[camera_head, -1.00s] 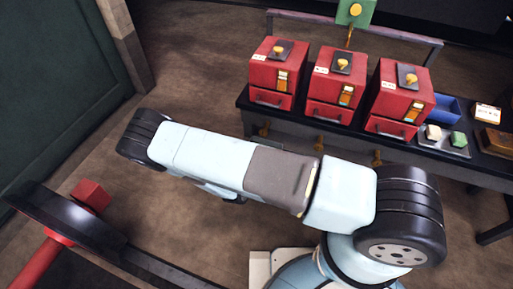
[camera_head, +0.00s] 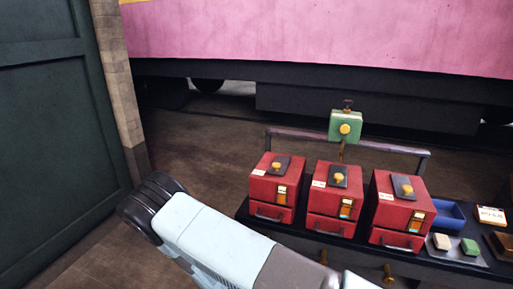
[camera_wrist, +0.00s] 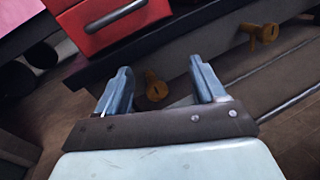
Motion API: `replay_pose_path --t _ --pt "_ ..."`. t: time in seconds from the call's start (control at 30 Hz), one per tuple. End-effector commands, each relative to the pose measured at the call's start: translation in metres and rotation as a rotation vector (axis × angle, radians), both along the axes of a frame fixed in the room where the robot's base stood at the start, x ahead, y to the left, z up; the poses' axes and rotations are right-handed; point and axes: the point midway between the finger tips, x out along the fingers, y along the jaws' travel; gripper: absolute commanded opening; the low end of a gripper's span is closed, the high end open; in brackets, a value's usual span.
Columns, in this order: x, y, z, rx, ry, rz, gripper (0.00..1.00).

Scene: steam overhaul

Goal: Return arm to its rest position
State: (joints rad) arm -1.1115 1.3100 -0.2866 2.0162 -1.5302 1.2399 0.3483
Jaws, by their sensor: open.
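My gripper (camera_wrist: 160,82) shows in the wrist view with its two blue fingers spread apart and nothing between them. Beyond the fingers are the dark edge of a bench and a brass knob (camera_wrist: 156,88) under it. In the head view my arm reaches across the lower left, in front of the bench (camera_head: 345,258). My gripper itself is not visible in the head view.
Three red boxes (camera_head: 273,190) with drawers stand on the bench. A dark green door (camera_head: 45,150) stands left.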

Motion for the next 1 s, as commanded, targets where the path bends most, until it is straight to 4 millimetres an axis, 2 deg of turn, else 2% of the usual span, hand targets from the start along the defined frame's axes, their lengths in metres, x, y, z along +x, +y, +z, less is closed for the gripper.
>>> replay_pose_path --t 0.03,0.1,0.47,0.77,1.0 --pt "0.004 -0.005 0.016 0.034 -0.009 -0.049 0.69" --pt "0.007 -0.012 0.034 0.075 -0.018 -0.111 0.69" --pt "0.012 -0.055 0.123 0.300 -0.060 -0.424 0.69" --pt "0.003 -0.094 0.192 0.500 -0.096 -0.661 0.69" --pt "-0.011 -0.124 0.243 0.670 -0.125 -0.833 0.69"
